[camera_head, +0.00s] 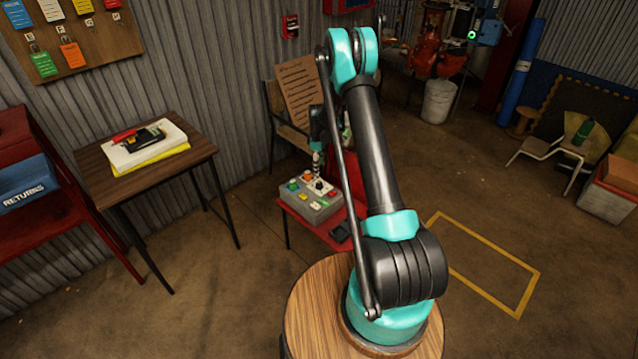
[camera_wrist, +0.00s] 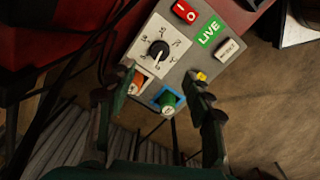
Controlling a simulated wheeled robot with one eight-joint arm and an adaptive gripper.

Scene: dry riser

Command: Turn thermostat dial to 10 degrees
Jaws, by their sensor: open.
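The thermostat dial (camera_wrist: 158,52) is a black round knob with a pale pointer mark on a white plate with printed marks, too small to read surely. It sits on a grey control box (camera_wrist: 183,62), which also shows in the head view (camera_head: 313,207). My gripper (camera_wrist: 162,80) is open, its two dark fingers spread wide on either side below the dial in the wrist view, with nothing between them held. In the head view my gripper (camera_head: 317,152) hangs above the box's back part. Whether the fingers touch the box cannot be told.
The box also bears a red rocker switch (camera_wrist: 185,11), a green LIVE label (camera_wrist: 211,31), a green knob (camera_wrist: 167,101), an orange knob (camera_wrist: 138,82) and a yellow button (camera_wrist: 201,76). A wooden table (camera_head: 190,165) stands left.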

